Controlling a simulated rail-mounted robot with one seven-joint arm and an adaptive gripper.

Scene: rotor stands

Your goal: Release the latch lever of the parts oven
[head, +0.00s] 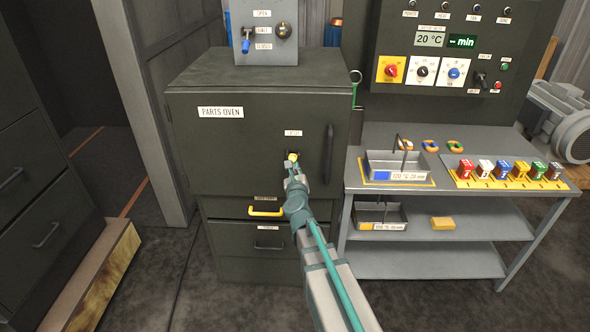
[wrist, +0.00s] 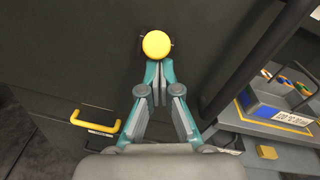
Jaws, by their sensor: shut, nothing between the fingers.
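The parts oven (head: 230,150) is a dark cabinet with its door closed. A small lever with a round yellow knob (head: 293,157) sticks out of the door under a white label; I take it for the latch lever. In the wrist view the yellow knob (wrist: 156,44) faces me and hides the lever behind it. My gripper (head: 294,171) is at the knob, its fingers together and empty. In the wrist view the fingertips (wrist: 158,72) end just below the knob; I cannot tell whether they touch it.
A black vertical door handle (head: 328,153) stands right of the lever. A yellow pull handle (head: 266,211) sits below the door. A bench (head: 440,200) with a wire-handled tray (head: 397,178) and coloured blocks stands at the right, under a control panel (head: 450,60).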

